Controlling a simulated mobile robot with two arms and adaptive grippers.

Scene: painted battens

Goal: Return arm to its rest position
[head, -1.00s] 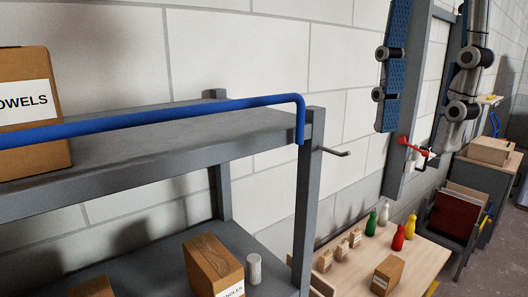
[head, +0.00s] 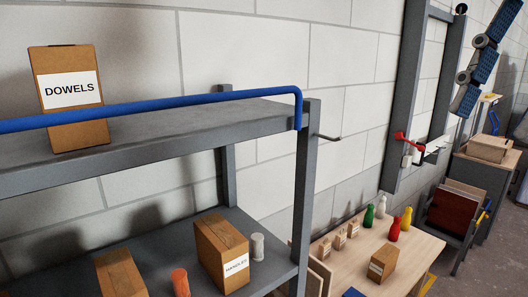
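My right arm comes in at the top right of the head view as a slanted chain of grey joints and blue patterned parts. Its lower end, where I take my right gripper (head: 465,101) to be, hangs in the air in front of the wall, right of the upright grey frame. It looks small and turned, so I cannot make out its fingers or whether it is open or shut. I see nothing held there. My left gripper is not in view.
A grey shelf (head: 200,140) with a blue rail (head: 220,97) fills the left and bears a DOWELS box (head: 66,118). A hook (head: 328,137) sticks out from its post. Bottles and boxes stand on a wooden table (head: 413,250). A red part (head: 402,137) sits on the grey frame (head: 404,100).

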